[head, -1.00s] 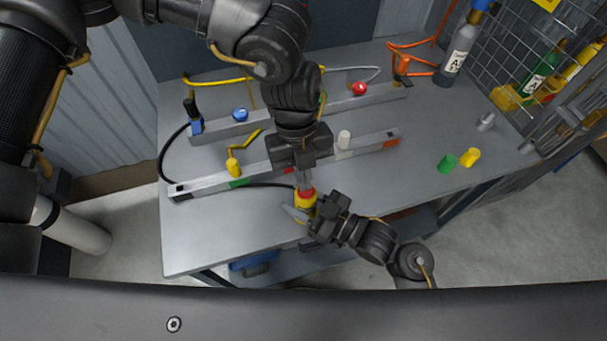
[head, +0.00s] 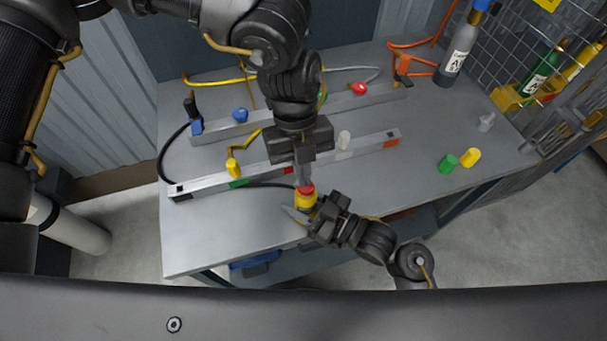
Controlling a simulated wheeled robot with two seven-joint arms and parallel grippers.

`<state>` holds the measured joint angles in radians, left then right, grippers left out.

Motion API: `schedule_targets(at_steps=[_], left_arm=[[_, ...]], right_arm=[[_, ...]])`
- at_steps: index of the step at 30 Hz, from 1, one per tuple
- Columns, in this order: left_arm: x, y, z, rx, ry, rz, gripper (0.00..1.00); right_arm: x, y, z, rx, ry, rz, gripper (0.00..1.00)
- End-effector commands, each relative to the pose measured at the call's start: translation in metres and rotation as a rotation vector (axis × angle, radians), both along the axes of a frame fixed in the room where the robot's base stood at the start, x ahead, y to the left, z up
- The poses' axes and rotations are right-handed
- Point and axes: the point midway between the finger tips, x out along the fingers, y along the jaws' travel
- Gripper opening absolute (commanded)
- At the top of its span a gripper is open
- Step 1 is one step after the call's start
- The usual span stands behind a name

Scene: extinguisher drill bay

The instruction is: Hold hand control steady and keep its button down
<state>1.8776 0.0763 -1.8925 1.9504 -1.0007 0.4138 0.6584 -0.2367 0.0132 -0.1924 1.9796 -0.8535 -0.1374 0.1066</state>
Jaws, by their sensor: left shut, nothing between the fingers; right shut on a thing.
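The hand control is a yellow body (head: 305,202) with a red button (head: 306,189) on top, near the front edge of the bench. My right gripper (head: 302,214) is shut on the yellow body from the lower right. My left gripper (head: 304,184) comes down from above, shut and empty, with its fingertips at the red button and seemingly touching it. The fingertips partly hide the button, so I cannot see how far down it is. A black cable (head: 262,184) runs along the bench towards the hand control.
Two grey rails with coloured caps cross the grey bench (head: 220,235), the nearer one (head: 205,184) just behind the hand control. Green (head: 447,164) and yellow (head: 470,158) caps stand at right. A labelled bottle (head: 455,55) and wire rack are at the back right. The bench's front left is clear.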

Motion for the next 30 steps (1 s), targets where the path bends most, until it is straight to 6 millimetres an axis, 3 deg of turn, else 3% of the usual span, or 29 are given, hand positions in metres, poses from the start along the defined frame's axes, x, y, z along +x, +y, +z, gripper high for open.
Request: schedule_targets(at_steps=[9,15,21,30], left_arm=[[0.015,0.004,0.07,-0.006,-0.005,0.002,0.0],[0.024,0.007,0.101,-0.005,-0.005,0.002,0.0],[0.028,0.009,0.115,-0.005,-0.003,0.0,0.0],[0.028,0.009,0.117,-0.005,-0.002,0.0,0.0]], right_arm=[[0.0,0.0,0.0,0.0,0.0,-0.001,0.05],[0.0,0.0,0.0,-0.001,0.001,-0.001,0.05],[0.0,0.0,0.0,-0.001,0.001,-0.001,0.05],[0.0,0.0,0.0,-0.001,0.001,-0.001,0.05]])
